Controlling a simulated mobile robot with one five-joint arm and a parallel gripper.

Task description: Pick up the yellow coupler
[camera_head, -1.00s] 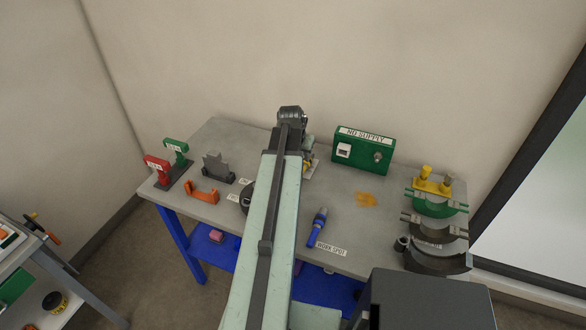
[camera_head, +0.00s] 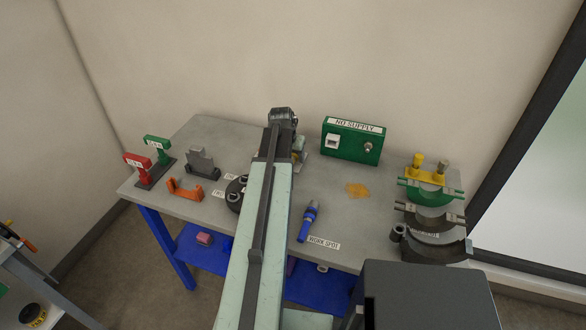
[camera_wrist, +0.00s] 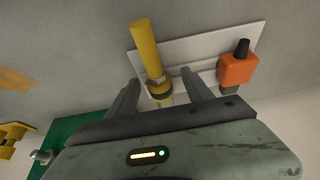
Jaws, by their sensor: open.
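The yellow coupler (camera_wrist: 146,48) shows in the wrist view as a yellow cylinder with a dark ring and brass-like lower part, on a white plate (camera_wrist: 196,45). My gripper (camera_wrist: 161,80) is open, with one dark finger on each side of the coupler's lower part. I cannot tell whether either finger touches it. In the head view my arm largely hides the spot, and only a small yellow bit (camera_head: 299,144) shows beside my gripper (camera_head: 283,125), whose fingers are hidden there.
An orange block with a black knob (camera_wrist: 237,68) stands on the same plate, right of the fingers. A blue tool (camera_head: 308,221) and clamp parts (camera_head: 431,195) lie on the table.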

